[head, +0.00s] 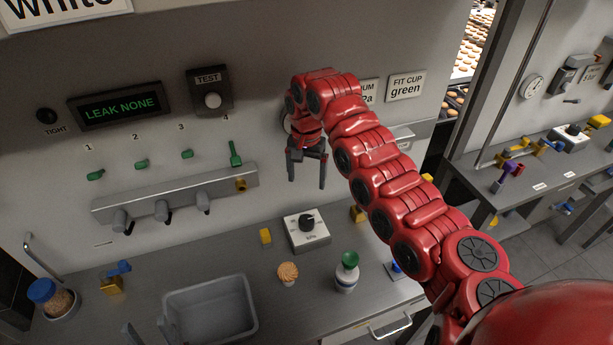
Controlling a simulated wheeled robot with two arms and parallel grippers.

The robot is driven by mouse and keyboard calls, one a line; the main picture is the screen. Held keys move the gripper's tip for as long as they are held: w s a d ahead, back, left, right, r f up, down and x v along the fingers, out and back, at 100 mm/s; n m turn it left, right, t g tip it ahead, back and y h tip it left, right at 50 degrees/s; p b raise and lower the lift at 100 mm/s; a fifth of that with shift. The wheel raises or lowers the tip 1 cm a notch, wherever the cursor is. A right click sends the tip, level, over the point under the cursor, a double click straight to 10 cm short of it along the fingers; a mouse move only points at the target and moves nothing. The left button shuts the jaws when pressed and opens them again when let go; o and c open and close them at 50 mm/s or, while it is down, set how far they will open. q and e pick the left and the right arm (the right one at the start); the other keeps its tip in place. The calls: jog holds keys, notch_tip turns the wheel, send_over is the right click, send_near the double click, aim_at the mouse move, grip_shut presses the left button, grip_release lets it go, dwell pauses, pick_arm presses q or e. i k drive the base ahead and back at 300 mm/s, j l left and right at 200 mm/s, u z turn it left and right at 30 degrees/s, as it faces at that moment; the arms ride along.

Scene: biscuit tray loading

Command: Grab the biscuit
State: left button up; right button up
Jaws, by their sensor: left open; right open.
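A round tan biscuit (288,270) sits on the grey metal counter, seemingly on a small pale base. My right gripper (307,177) is open and empty, its fingers pointing down in front of the wall panel, above the counter and higher in the picture than the biscuit. My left gripper (147,332) shows only its fingertips at the bottom edge, by the left side of the grey bin. It is open; the rest of it is out of view.
The grey bin (251,299) stands left of the biscuit. A blue-lidded jar (52,298) is far left.

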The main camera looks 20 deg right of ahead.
aim_at(287, 271)
jog(key=k+j, duration=0.2)
jog(key=k, duration=0.3)
jog(key=k+j, duration=0.2)
jog(key=k, duration=0.25)
